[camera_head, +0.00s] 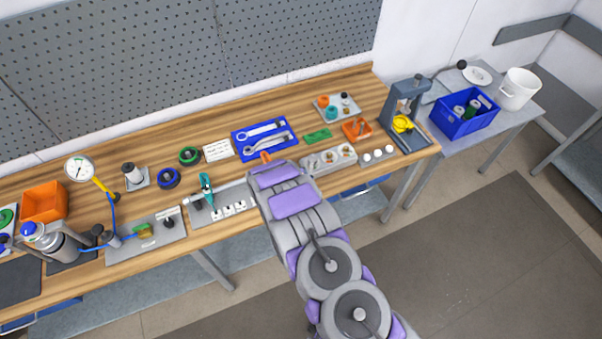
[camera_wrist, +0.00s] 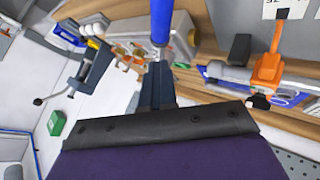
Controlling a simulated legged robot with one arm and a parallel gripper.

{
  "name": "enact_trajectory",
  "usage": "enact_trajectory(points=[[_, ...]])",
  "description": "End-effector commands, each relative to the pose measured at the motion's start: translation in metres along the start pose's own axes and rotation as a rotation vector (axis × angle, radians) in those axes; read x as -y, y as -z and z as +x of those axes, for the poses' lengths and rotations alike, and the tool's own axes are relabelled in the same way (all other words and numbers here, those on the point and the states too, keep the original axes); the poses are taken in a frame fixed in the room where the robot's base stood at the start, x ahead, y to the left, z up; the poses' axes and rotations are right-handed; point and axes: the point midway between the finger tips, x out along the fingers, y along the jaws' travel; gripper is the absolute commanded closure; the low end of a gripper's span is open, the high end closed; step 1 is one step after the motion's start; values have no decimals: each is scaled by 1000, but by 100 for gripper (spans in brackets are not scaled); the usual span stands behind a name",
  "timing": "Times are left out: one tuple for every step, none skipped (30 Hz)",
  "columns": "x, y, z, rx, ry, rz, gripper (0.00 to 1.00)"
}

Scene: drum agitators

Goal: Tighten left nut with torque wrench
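My gripper (camera_wrist: 158,82) is above the bench in the middle of the head view, its fingertips hidden behind my arm. In the wrist view its dark fingers are close together around a blue-handled rod (camera_wrist: 161,22), which looks like the torque wrench. A pale rod (camera_head: 232,187) runs left from my gripper in the head view. A grey block (camera_head: 312,165) with brass-coloured fittings (camera_head: 330,156) lies just right of my gripper. The block also shows in the wrist view (camera_wrist: 185,32), apart from the fingers. I cannot tell which fitting is the left nut.
A blue tray (camera_head: 240,142) with wrenches lies behind my gripper. A dark press (camera_head: 405,100) stands at the bench's right end. A plate with a teal-handled clamp (camera_head: 206,185) is to the left.

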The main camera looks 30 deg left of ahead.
Motion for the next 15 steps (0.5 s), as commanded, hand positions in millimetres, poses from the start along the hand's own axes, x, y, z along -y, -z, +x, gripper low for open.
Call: enact_trajectory(points=[[0,1,-1,6,2,-2,100],[0,1,-1,9,4,-5,100],[0,1,-1,14,6,-8,100],[0,0,0,26,7,-12,100],[0,0,0,39,9,-18,100],[0,0,0,54,13,-27,100],[0,0,0,66,17,-33,100],[0,0,0,77,22,-39,100],[1,1,0,91,29,-46,100],[-1,1,0,102,29,-52,100],[-1,2,1,113,31,-56,100],[-1,2,0,126,35,-62,100],[-1,1,0,135,38,-68,100],[0,1,0,143,41,-73,100],[0,0,0,151,45,-77,100]])
